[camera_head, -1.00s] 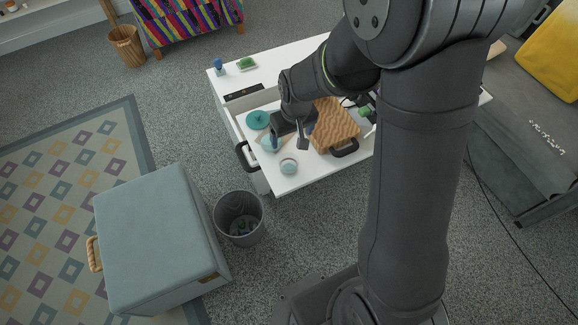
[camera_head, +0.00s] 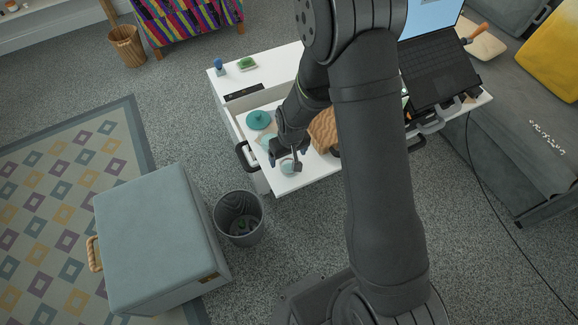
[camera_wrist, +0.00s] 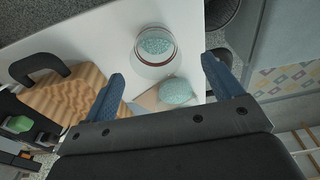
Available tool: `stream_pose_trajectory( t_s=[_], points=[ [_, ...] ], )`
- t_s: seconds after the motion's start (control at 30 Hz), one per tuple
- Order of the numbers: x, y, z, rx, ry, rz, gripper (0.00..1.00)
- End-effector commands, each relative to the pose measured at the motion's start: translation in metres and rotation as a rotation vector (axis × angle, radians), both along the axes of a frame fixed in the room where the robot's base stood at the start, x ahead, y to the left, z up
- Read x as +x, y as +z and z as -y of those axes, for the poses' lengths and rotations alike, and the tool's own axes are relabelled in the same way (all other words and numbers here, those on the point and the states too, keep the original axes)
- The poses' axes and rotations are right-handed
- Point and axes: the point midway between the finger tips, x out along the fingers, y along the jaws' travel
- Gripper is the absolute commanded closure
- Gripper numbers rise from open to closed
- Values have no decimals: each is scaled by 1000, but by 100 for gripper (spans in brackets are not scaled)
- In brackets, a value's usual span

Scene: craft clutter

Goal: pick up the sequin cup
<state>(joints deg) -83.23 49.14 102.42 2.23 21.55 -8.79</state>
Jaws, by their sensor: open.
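The sequin cup (camera_head: 288,168) is a small clear cup with pale teal sequins inside. It stands upright on the white drawer front area, near its front edge. In the wrist view the cup (camera_wrist: 156,47) is seen from above, just beyond the fingertips and roughly centred between them. My gripper (camera_head: 285,160) is open over the cup in the head view and partly hides it. In the wrist view my gripper (camera_wrist: 163,70) shows two blue fingers spread apart, with nothing held between them. I cannot tell the exact height of the fingertips above the cup.
A teal speckled oval thing (camera_wrist: 175,91) lies beside the cup, on a tan piece. A wavy wooden board (camera_wrist: 65,101), a teal disc (camera_head: 259,120) and a laptop (camera_head: 437,77) are nearby. A dark bin (camera_head: 240,217) stands on the floor below the drawer.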

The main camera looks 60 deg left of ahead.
Motion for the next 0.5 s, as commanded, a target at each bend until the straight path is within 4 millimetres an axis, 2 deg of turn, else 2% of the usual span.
stream_pose_trajectory(
  t_s=[0.33, 0.5],
  points=[
    [6, -39, -4, -3, -1, -1, 15],
    [6, -50, -6, 0, 0, 0, 15]
  ],
)
